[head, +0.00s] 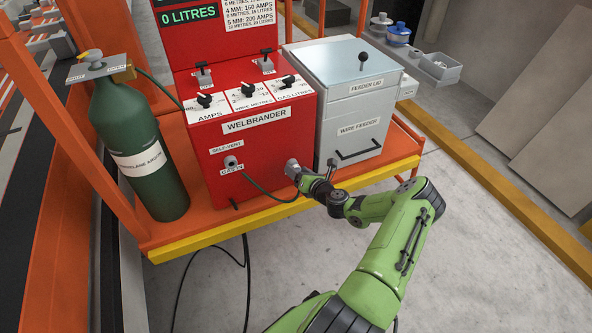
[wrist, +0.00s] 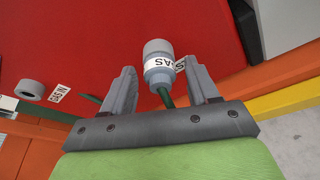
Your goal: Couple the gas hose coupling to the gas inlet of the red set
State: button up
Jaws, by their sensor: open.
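The red set (head: 262,150), labelled WELBRANDER, stands on an orange cart. Its gas inlet (head: 231,162), a grey round port marked GAS IN, is low on the front and looks empty; it also shows at the left of the wrist view (wrist: 30,90). The grey gas hose coupling (wrist: 158,58), with a white GAS band, lies between my gripper's fingers (wrist: 164,88) in the wrist view, its green hose trailing below. The fingers are open, with a gap at the left finger; contact on the right is unclear. In the head view my gripper (head: 306,176) is right of the inlet.
A green gas cylinder (head: 140,155) stands left of the red set. The grey wire feeder (head: 350,125) stands close on the right. The cart's yellow front edge (head: 200,243) runs below my gripper. A black cable hangs in front.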

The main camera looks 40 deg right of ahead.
grip_shut()
jog(key=shift+s, duration=0.1)
jog(key=shift+s+a+p, duration=0.2)
jog(key=shift+s+p, duration=0.15)
jog(key=shift+s, duration=0.2)
dwell(0.4)
jog(key=shift+s+a+p, duration=0.2)
jog(key=shift+s, duration=0.4)
jog(key=shift+s+a+p, duration=0.15)
jog(key=shift+s, duration=0.45)
